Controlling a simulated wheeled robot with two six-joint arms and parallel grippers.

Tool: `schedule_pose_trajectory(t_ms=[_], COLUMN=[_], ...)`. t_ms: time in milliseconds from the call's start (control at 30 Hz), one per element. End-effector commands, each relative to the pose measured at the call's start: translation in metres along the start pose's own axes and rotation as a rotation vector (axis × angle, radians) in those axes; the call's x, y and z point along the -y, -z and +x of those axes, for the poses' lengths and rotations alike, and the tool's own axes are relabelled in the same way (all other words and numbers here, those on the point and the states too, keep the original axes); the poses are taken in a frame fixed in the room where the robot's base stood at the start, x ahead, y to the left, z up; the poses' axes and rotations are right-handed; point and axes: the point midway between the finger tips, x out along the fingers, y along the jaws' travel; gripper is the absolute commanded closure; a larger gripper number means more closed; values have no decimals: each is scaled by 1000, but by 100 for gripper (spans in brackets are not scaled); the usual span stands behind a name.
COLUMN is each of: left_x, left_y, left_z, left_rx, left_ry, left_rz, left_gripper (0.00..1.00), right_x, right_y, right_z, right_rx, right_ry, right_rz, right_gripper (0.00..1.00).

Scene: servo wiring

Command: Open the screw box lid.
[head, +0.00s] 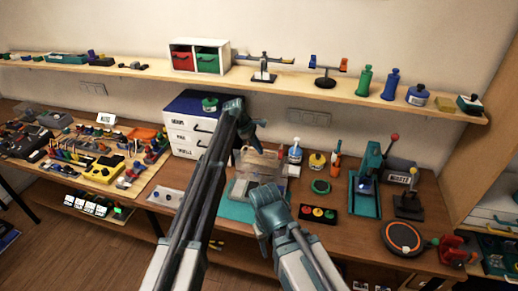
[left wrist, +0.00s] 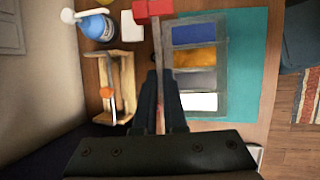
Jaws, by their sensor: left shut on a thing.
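The screw box (head: 240,190) sits on a teal mat (head: 232,211) on the workbench. Its translucent lid (head: 262,160) stands raised at the back of the box. In the left wrist view, the box (left wrist: 224,78) shows blue, orange, grey and white compartments, and the lid (left wrist: 158,45) shows nearly edge-on beside them. My left gripper (left wrist: 160,98) is shut on the lid; it also shows above and behind the box in the head view (head: 256,128). My right gripper (head: 268,200) is in front of the box, and its finger opening is not clear.
A white drawer unit (head: 188,135) stands left of the box. Bottles (head: 295,150), a green ring (head: 321,186) and a black button panel (head: 318,214) are to the right. A wooden holder (left wrist: 118,88) is close beside the lid in the left wrist view.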

Motion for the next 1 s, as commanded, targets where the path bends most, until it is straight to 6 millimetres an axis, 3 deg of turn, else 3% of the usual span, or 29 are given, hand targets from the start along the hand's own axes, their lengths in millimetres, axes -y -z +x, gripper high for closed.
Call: schedule_pose_trajectory(t_ms=[367, 400, 533, 567, 1000], left_x=[0, 0, 0, 0, 0], left_y=[0, 0, 0, 0, -1], left_z=[0, 0, 0, 0, -6], left_rx=[0, 0, 0, 0, 0], left_ry=[0, 0, 0, 0, 0], left_rz=[0, 0, 0, 0, 0], left_gripper=[100, 86, 63, 61, 61], right_x=[0, 0, 0, 0, 0], right_y=[0, 0, 0, 0, 0], right_z=[0, 0, 0, 0, -6], right_rx=[0, 0, 0, 0, 0], right_ry=[0, 0, 0, 0, 0], right_rz=[0, 0, 0, 0, 1], right_gripper=[50, 50, 50, 50, 50])
